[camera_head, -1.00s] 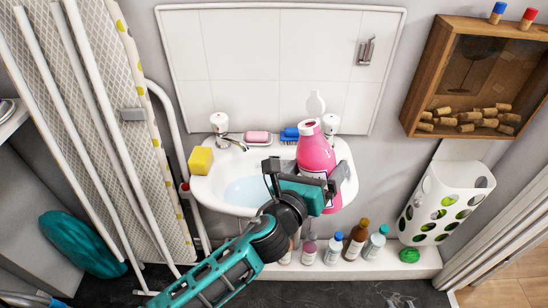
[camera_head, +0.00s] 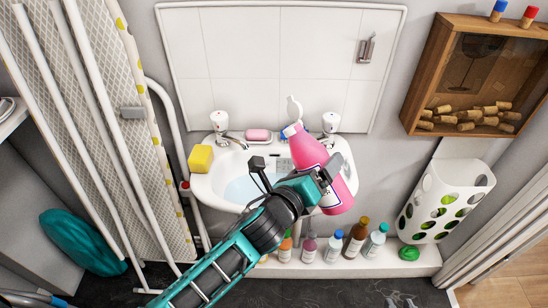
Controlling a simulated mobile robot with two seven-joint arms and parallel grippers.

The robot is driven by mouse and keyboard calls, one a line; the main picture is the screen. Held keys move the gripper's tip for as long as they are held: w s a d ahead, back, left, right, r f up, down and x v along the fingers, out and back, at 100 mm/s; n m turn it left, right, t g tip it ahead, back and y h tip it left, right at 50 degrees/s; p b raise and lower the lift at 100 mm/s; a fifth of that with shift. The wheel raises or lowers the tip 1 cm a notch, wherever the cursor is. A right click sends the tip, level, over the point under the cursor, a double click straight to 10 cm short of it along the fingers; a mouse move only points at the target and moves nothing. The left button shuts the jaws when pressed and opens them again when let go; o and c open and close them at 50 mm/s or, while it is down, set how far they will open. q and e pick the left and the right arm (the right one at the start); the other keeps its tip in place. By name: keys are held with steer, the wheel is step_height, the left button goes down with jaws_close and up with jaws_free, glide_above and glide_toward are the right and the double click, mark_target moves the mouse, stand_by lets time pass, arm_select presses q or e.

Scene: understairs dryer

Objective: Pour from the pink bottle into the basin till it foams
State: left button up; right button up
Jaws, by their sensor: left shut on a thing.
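The pink bottle (camera_head: 311,152) is tilted with its top leaning left, over the right part of the white basin (camera_head: 204,190). My left gripper (camera_head: 324,177) is shut on the bottle's body, and my forearm comes up from below in front of the basin. Pale blue water (camera_head: 238,190) lies in the bowl, partly hidden by my gripper. I see no foam and cannot make out a stream from the bottle's mouth.
A yellow sponge (camera_head: 201,158) and pink soap (camera_head: 258,135) sit on the basin's rim near two taps. Several small bottles (camera_head: 356,240) stand on the ledge below. A wooden cabinet (camera_head: 460,75) hangs at right; an ironing board (camera_head: 95,120) leans at left.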

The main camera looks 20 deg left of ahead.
arm_select(q)
steer(key=shift+s+d+f+n+b, duration=0.1)
steer(key=shift+d+f+n+b, duration=0.2)
steer(key=shift+f+n+b, duration=0.45)
stand_by(1.8)
steer(key=shift+s+d+f+n+g+h+b, duration=0.1)
steer(key=shift+d+f+n+g+h+b, duration=0.05)
steer(key=shift+f+n+b, duration=0.4)
steer(key=shift+s+d+f+n+g+h+b, duration=0.1)
steer(key=shift+f+n+g+h+b, duration=0.15)
steer(key=shift+b, duration=0.35)
stand_by(1.6)
steer(key=shift+d+r+n, duration=0.15)
steer(key=shift+r+n, duration=0.6)
steer(key=shift+r, duration=0.1)
stand_by(1.6)
steer(key=shift+r+p, duration=0.1)
steer(key=shift+p, duration=0.2)
